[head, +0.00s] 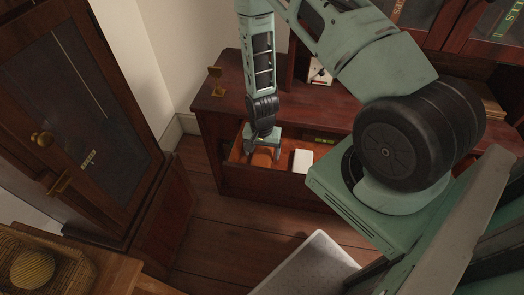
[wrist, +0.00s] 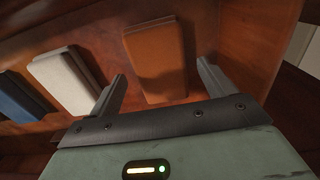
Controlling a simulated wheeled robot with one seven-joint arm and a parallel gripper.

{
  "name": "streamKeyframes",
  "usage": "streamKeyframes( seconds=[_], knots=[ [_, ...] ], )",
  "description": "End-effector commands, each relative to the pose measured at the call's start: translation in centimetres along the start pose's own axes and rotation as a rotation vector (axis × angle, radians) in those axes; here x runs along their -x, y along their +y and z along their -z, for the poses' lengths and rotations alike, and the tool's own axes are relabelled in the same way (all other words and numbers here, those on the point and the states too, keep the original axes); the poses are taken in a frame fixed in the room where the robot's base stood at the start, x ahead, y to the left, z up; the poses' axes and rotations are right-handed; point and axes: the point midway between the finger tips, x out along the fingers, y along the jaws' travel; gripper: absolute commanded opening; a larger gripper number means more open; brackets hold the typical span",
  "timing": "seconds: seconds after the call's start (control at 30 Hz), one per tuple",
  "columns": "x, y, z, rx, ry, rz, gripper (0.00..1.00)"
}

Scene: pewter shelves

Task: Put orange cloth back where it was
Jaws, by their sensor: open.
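The orange cloth (wrist: 157,60) is a folded, flat block lying in an open wooden drawer. In the wrist view it lies ahead of and between the two fingers of my gripper (wrist: 162,82). The fingers are spread apart, with the cloth's near end reaching the gap between them; I cannot tell whether they touch it. In the head view my gripper (head: 263,151) is low over the left part of the drawer (head: 262,182), and the orange cloth is mostly hidden behind it.
A folded white cloth (wrist: 66,79) lies left of the orange one, and a dark blue cloth (wrist: 22,97) lies farther left. The drawer's side wall (wrist: 256,40) is close on the right. A tall glass-doored cabinet (head: 75,110) stands at left. Floor (head: 215,230) before the drawer is clear.

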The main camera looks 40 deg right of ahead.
Motion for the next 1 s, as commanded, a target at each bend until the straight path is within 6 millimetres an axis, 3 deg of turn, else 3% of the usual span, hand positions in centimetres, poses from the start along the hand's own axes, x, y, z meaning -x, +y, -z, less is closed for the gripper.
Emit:
streamKeyframes(
  seconds=[0.5, 0.77, 0.87, 1.0],
  knots=[
    [9.3, -0.1, 0.1, 0.000, 0.004, 0.003, 0.83],
    [11.8, -0.2, -0.1, 0.007, 0.001, 0.003, 0.83],
    [13.3, -1.4, -1.2, 0.067, -0.008, 0.018, 0.83],
    [18.2, -4.8, -5.8, 0.296, -0.034, 0.064, 0.83]
  ],
)
